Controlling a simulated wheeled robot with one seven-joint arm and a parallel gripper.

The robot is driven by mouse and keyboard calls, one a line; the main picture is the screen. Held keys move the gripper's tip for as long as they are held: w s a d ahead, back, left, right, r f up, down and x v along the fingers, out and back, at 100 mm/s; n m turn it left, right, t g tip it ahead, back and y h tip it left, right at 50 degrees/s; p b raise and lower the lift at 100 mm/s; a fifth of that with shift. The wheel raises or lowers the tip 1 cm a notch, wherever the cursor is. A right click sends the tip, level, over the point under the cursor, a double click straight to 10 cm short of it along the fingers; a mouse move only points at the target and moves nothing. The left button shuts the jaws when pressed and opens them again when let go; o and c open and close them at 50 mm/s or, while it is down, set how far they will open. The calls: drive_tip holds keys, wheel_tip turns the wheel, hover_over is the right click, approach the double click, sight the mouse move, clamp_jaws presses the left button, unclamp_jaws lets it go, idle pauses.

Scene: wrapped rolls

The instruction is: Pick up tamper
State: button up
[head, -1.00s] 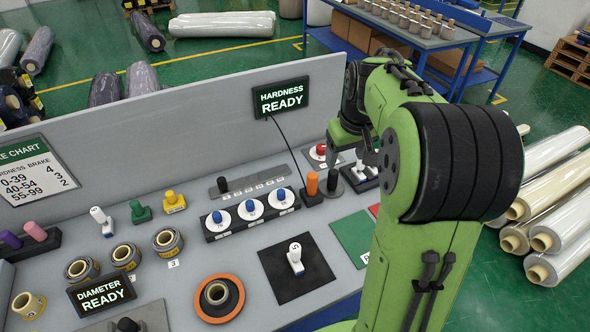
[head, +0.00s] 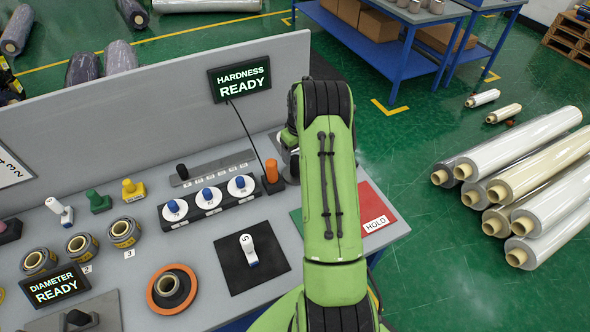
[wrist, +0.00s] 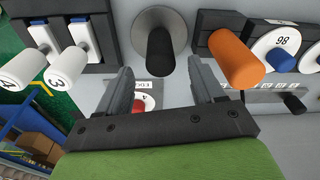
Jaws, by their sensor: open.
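The tamper appears to be the black-handled piece (wrist: 160,45) on a round grey metal base, at the top middle of the wrist view. My gripper (wrist: 161,68) is open, its two fingers spread with the black handle between and beyond their tips. I see no contact with it.
An orange handle (wrist: 237,58) stands close right of the tamper; it also shows in the head view (head: 271,172). White-handled stamps (wrist: 66,67) stand to the left. A red button (wrist: 138,105) lies below. Dial discs (head: 208,196) line the bench.

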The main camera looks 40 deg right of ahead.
sight(295, 163)
drive_tip(key=f, duration=0.5)
drive_tip(key=shift+w+f, duration=0.25)
drive_tip(key=shift+f, duration=0.15)
drive_tip(key=shift+r, duration=0.1)
drive_tip(key=shift+c, duration=0.9)
clamp_jaws()
